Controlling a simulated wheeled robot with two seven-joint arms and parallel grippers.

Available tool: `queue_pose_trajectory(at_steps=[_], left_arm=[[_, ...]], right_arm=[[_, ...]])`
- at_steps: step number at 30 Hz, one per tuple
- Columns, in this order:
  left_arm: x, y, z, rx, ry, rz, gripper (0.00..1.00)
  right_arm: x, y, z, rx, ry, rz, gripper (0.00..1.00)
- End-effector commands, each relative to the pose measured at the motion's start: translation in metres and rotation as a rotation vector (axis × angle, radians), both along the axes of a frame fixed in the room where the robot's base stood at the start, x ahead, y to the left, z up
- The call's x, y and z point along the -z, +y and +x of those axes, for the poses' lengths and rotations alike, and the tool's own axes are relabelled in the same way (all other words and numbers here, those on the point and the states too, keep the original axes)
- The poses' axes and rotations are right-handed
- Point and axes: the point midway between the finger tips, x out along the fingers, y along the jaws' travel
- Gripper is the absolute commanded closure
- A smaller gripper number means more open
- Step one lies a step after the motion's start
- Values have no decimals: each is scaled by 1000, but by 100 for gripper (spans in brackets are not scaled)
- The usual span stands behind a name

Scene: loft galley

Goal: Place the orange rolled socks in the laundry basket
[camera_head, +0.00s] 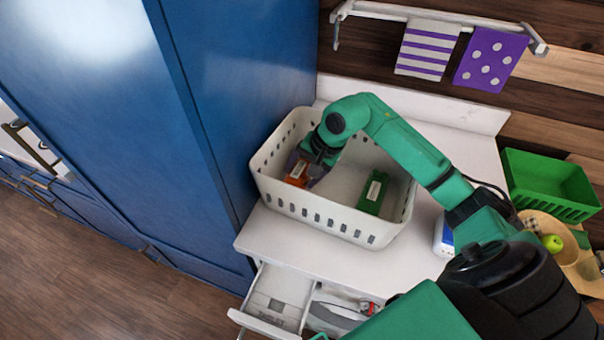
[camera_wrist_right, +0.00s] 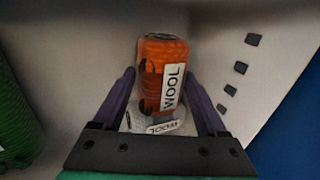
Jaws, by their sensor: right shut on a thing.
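The orange rolled socks (camera_head: 296,174) are inside the white laundry basket (camera_head: 335,218), near its left end. My right gripper (camera_head: 305,163) reaches down into the basket and is shut on them. In the right wrist view the orange socks (camera_wrist_right: 163,68), with a white WOOL label, sit between the two fingers (camera_wrist_right: 161,85). A pale grey labelled roll (camera_wrist_right: 150,122) shows close against them in that view. I cannot tell whether the socks touch the basket floor. My left gripper is not in view.
A green labelled roll (camera_head: 373,192) lies at the basket's right. A tall blue cabinet (camera_head: 235,90) stands close on the left. A green crate (camera_head: 550,180) and a tan bowl (camera_head: 565,255) with fruit are at right. An open drawer (camera_head: 275,300) juts out below.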

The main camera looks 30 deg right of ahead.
Motion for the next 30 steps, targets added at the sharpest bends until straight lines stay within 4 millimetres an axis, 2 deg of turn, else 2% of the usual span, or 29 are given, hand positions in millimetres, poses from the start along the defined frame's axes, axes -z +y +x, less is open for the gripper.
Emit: queue_pose_trajectory(at_steps=[3, 13, 14, 15, 24, 25, 30], left_arm=[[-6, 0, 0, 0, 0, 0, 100], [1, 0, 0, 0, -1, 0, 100], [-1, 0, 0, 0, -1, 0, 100], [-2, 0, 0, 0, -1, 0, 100], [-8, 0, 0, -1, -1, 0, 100], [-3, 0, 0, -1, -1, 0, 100], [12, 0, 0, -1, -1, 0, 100]], right_arm=[[14, 0, -1, 0, 2, 1, 81], [20, 0, 0, 0, -1, -1, 81], [18, 0, 0, 0, 0, 0, 14], [18, 0, 0, 0, 0, 0, 0], [12, 0, 0, 1, 0, 0, 0], [12, -2, -1, 1, -1, -1, 0], [-20, -12, -13, 1, -5, -5, 0]])
